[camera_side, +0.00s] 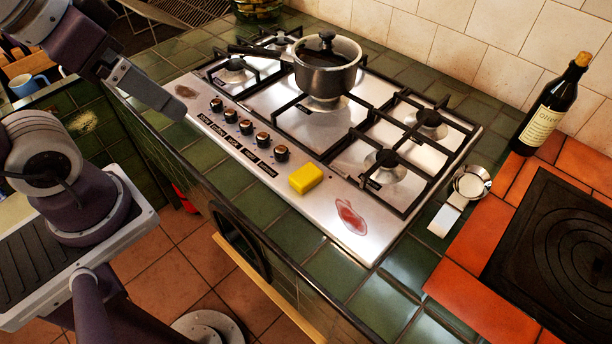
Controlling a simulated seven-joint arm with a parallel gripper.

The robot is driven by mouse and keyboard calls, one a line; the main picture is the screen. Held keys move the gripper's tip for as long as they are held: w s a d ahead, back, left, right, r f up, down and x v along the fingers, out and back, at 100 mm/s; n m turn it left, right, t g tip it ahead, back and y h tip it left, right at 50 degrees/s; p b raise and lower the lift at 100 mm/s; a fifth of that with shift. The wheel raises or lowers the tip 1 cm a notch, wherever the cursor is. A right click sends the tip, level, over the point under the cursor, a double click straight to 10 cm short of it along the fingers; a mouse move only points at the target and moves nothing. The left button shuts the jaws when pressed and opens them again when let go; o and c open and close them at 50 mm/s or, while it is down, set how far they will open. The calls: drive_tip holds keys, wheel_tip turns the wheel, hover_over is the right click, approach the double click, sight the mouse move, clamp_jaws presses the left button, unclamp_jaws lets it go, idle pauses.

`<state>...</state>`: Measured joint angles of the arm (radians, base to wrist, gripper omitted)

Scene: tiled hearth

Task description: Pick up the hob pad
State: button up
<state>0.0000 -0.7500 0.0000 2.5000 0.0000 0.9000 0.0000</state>
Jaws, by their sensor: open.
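The hob pad appears to be the yellow block-shaped sponge (306,178). It lies flat on the front steel strip of the gas hob (330,196), right of the row of knobs and left of a reddish smear. My gripper (176,108) hangs over the hob's front left corner, well to the left of the pad and apart from it. It is open and nothing shows in it. The gap between its fingers is hard to see from this side.
Several knobs (248,127) stick up along the hob's front. A reddish smear (350,217) and a brown smear (186,91) mark the steel. A bottle (548,108) and a metal spoon rest (462,196) stand right.

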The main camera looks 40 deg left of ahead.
drive_tip(key=shift+w, duration=0.1)
drive_tip(key=m+g, duration=0.6)
drive_tip(key=m, duration=1.3)
hover_over(306, 174)
drive_tip(key=f, duration=2)
drive_tip(key=shift+w+d+f, duration=0.15)
drive_tip(key=shift+w+f, duration=0.1)
drive_tip(key=shift+f, duration=0.05)
drive_tip(key=f, duration=0.7)
drive_tip(key=shift+s, duration=0.2)
drive_tip(key=shift+r, duration=0.1)
drive_tip(key=c, duration=1.4)
